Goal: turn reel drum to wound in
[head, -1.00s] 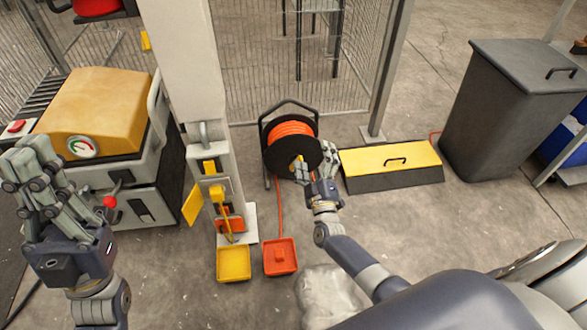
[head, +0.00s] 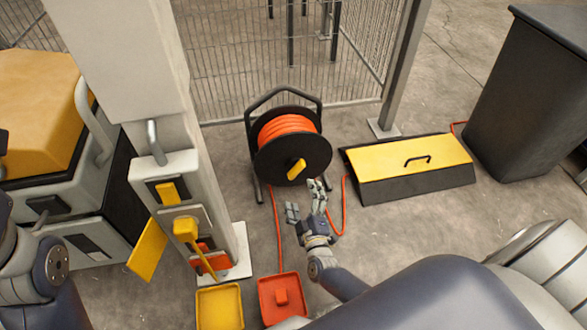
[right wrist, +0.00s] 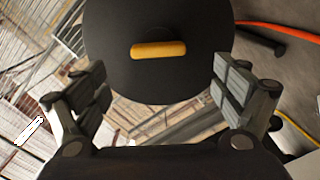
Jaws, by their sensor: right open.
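The reel drum (head: 268,160) is a black disc with orange hose wound on its core (head: 287,128), in a black tubular stand in front of the mesh fence. A yellow handle (head: 297,169) sticks out from its face. In the right wrist view the handle (right wrist: 158,49) lies level across the black disc (right wrist: 200,75). My right gripper (head: 306,200) is open and empty, just below and in front of the drum, apart from the handle. In the right wrist view its fingers (right wrist: 160,95) stand wide on both sides. My left arm shows at the left edge; its gripper's fingers are out of view.
An orange hose (head: 277,235) runs from the drum down to an orange floor box (head: 283,298), beside a yellow tray (head: 220,307). A yellow-topped ramp box (head: 410,160) and a dark bin (head: 530,100) stand right. A post (head: 205,170) with yellow flaps stands left.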

